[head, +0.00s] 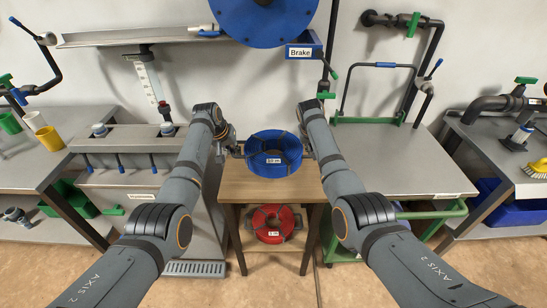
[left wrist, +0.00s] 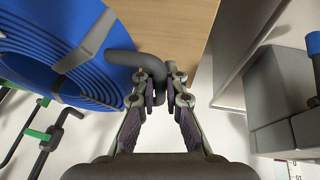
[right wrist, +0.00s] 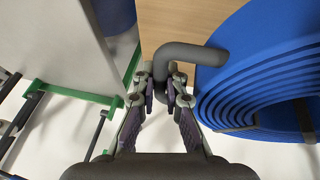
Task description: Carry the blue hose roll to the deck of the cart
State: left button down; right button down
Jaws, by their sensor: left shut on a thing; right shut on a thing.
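The blue hose roll (head: 273,168) is at the wooden stand (head: 235,187), over the back half of its top; I cannot tell if it touches the wood. It carries a white label. My left gripper (head: 239,150) is shut on the roll's dark bent handle at its left side, seen closely in the left wrist view (left wrist: 122,62). My right gripper (head: 307,152) is shut on the matching handle at its right side, seen in the right wrist view (right wrist: 185,53). The cart's grey deck (head: 390,165) lies right of the stand, partly hidden by my right arm.
A red hose roll (head: 272,232) sits on the stand's lower shelf. A big blue reel (head: 262,18) hangs above, with a blue box labelled Brake (head: 303,48). A grey bench unit (head: 125,180) stands left. The cart has green rails (head: 435,212); its deck looks clear.

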aim_at(384, 156)
jog(key=l, duration=1.15)
jog(key=i+l, duration=0.1)
jog(key=l, duration=1)
